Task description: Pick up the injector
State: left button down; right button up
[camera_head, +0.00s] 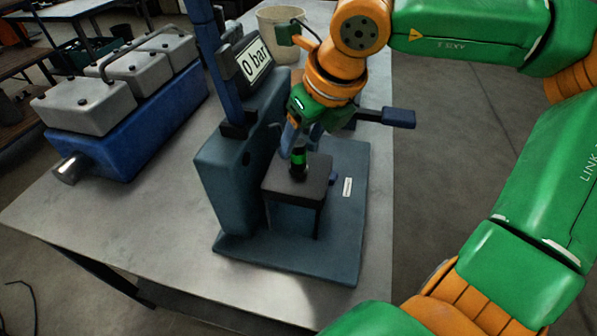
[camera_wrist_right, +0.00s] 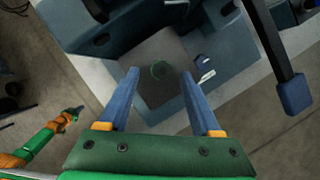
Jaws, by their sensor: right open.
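The injector (camera_head: 299,161) is a short dark upright cylinder with a green band, standing on the small dark stand (camera_head: 280,184) of the blue-grey test bench. In the right wrist view it shows end-on as a faint green ring (camera_wrist_right: 159,69) on the dark stand top. My right gripper (camera_head: 291,136) is just above and behind the injector in the head view. In the right wrist view the right gripper (camera_wrist_right: 160,76) has its two blue fingers spread apart, with the injector's ring showing between their tips and nothing gripped. My left gripper (camera_wrist_right: 73,113) shows small at the left of that view.
The bench's gauge (camera_head: 257,62) reads 0 bar. Its lever with a blue handle (camera_head: 398,117) sticks out to the right. A blue engine block (camera_head: 125,125) with grey covers and a pale bucket (camera_head: 279,45) also stand on the table. The table's front left (camera_head: 130,225) is clear.

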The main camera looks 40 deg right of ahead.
aim_at(299, 174)
jog(key=p+x, duration=0.1)
jog(key=x, duration=0.4)
jog(key=shift+s+d, duration=0.15)
grip_shut()
dwell(1.1)
